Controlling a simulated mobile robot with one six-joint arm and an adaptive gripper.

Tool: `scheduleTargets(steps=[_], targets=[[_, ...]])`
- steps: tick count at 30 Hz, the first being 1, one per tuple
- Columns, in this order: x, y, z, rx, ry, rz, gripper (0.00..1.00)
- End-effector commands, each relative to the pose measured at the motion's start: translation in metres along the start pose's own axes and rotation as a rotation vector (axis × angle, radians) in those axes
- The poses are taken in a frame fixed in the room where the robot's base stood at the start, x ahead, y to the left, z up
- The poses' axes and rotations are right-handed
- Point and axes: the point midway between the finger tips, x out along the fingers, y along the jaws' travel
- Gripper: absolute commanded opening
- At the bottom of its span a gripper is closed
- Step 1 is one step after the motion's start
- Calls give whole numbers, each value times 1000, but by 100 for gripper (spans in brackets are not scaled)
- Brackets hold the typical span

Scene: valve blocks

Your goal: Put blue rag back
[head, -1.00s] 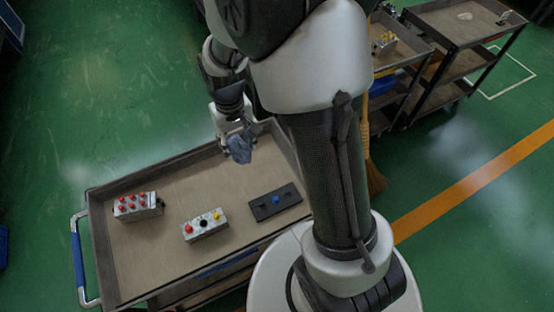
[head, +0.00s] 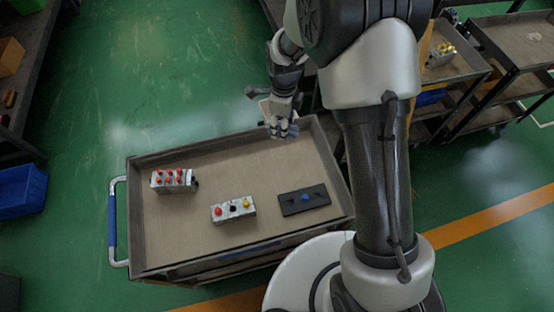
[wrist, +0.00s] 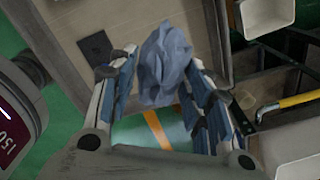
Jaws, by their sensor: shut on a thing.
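The blue rag (wrist: 165,62) is crumpled and grey-blue, held between the fingers of my gripper (wrist: 166,78) in the wrist view. In the head view my gripper (head: 281,124) is over the far edge of the cart, with a small bit of the rag (head: 289,131) showing at its fingertips. The rag appears raised above the cart top; its exact height is hard to tell. The rest of the rag is hidden by the gripper in the head view.
The cart top (head: 240,165) holds a block with several red knobs (head: 173,181), a block with red, black and yellow knobs (head: 233,209), and a black plate with a blue knob (head: 304,199). Other carts (head: 500,70) stand at the right, and a blue bin (head: 22,189) at the left.

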Motion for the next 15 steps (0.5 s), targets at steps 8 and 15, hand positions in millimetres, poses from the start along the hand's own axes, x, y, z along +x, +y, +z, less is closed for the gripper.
scheduleTargets(steps=[8, 15], targets=[[12, 2, 16, 220, 0, 1, 26], [70, 3, 16, 227, 3, 3, 26]])
